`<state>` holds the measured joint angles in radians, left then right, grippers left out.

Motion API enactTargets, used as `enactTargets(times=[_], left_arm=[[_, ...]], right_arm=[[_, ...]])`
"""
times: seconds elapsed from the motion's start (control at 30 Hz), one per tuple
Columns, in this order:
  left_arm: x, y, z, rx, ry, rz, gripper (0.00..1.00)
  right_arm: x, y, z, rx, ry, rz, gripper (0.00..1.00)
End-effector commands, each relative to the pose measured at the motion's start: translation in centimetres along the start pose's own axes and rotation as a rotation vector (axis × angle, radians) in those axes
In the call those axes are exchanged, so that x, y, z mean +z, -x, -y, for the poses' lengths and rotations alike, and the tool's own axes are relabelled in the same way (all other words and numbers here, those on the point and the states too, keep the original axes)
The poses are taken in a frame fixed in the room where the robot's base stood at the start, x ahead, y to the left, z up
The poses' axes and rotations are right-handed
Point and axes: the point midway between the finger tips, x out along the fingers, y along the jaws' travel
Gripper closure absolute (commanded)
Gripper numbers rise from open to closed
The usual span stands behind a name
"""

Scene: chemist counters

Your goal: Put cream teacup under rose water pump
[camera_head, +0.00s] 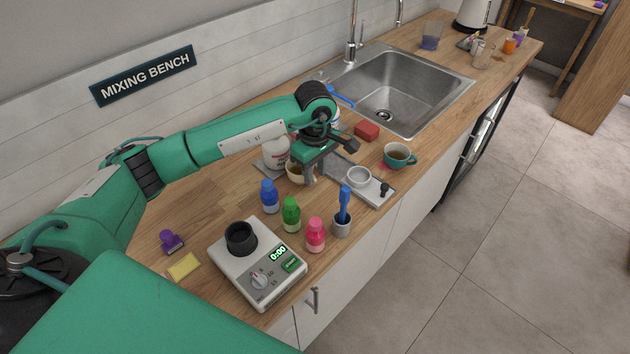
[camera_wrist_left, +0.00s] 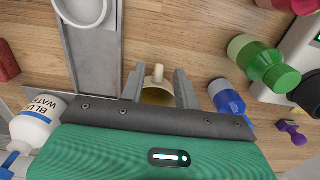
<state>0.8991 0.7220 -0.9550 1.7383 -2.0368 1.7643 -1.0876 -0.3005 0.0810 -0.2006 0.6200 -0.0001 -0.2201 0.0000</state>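The cream teacup (camera_head: 294,173) stands on the counter just under my left gripper (camera_head: 312,172), partly hidden by it. In the left wrist view the cup (camera_wrist_left: 157,95) shows between the two spread fingers of my left gripper (camera_wrist_left: 159,88), its handle toward the fingertips. Bare gaps show between handle and fingers. A white pump bottle with a reddish label (camera_head: 276,152) stands just behind the cup, likely the rose water; its top is hidden by my arm. My right gripper is out of view.
Blue (camera_head: 270,197), green (camera_head: 291,214) and pink (camera_head: 315,236) bottles and a scale (camera_head: 262,285) stand in front. The sink (camera_head: 405,90) is behind.

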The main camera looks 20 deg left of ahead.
Motion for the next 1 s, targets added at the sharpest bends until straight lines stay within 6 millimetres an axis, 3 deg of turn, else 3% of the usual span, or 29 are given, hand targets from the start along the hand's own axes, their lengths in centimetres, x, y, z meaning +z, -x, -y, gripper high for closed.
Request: enactTargets(times=[0.2, 0.4, 0.6, 1.0], left_arm=[[0.0, 4.5, -0.1, 0.005, -0.001, -0.001, 0.68], [0.0, 7.3, 0.0, 0.002, -0.001, 0.0, 0.68], [0.0, 8.5, 0.0, 0.0, -0.001, 0.0, 0.68], [0.0, 8.5, 0.0, 0.0, -0.001, 0.0, 0.68]], right_arm=[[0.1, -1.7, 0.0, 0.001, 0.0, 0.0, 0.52], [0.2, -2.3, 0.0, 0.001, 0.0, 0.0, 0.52], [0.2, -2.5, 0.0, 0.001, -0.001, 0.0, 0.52], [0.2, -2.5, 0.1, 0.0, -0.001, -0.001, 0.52]])
